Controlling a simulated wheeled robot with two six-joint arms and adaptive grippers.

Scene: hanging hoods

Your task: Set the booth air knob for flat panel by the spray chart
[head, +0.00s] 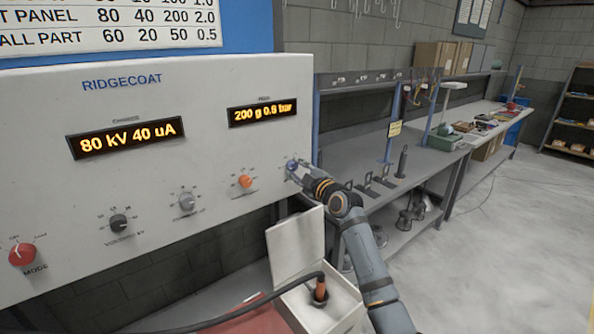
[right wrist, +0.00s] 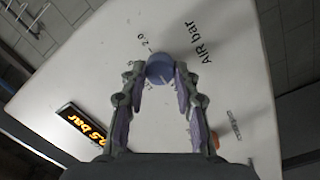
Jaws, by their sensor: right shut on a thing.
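The blue air knob (head: 291,165) sits at the right end of the white RIDGECOAT panel (head: 200,110). My right gripper (head: 296,169) is shut on it. In the right wrist view the round blue knob (right wrist: 159,64) is between the fingertips (right wrist: 159,74), with "AIR bar" and a 2.0 mark beside it. The charge display (head: 126,138) reads 80 kV 40 uA. The chart (head: 110,28) is cut off; its "T PANEL" row shows 80, 40, 200, 2.0. My left gripper is out of view.
An orange knob (head: 245,181), a grey knob (head: 187,201), a black voltage knob (head: 119,223) and a red mode knob (head: 22,254) line the panel. An open white box (head: 335,308) with a hose stands below.

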